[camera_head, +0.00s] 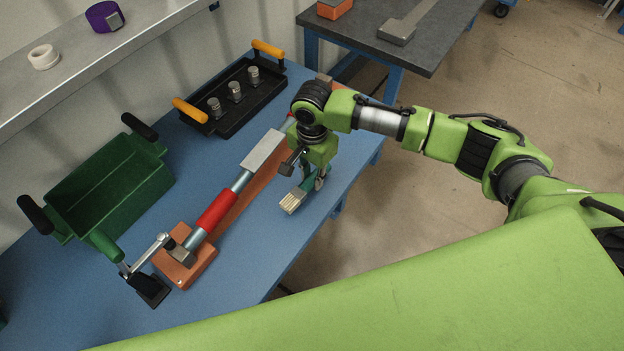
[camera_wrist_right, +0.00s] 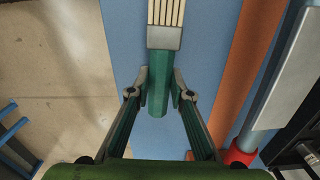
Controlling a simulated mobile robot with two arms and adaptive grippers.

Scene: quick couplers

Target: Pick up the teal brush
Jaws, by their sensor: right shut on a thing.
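The teal brush has pale bristles, a grey ferrule and a teal handle; in the head view its bristle end (camera_head: 293,201) points toward the lower left, over the front part of the blue table. In the right wrist view the brush handle (camera_wrist_right: 158,82) lies between the fingers, with the bristles at the top edge. My right gripper (camera_head: 314,181) is shut on the handle, one finger on each side of it. I cannot tell whether the brush touches the table. My left gripper is not in view.
A long fixture with a red sleeve (camera_head: 217,211) on an orange base lies beside the brush on the blue table (camera_head: 240,268). A green bin (camera_head: 105,187), a black tray (camera_head: 238,97) and a green-handled tool (camera_head: 106,246) are farther left. A dark table (camera_head: 440,45) stands behind.

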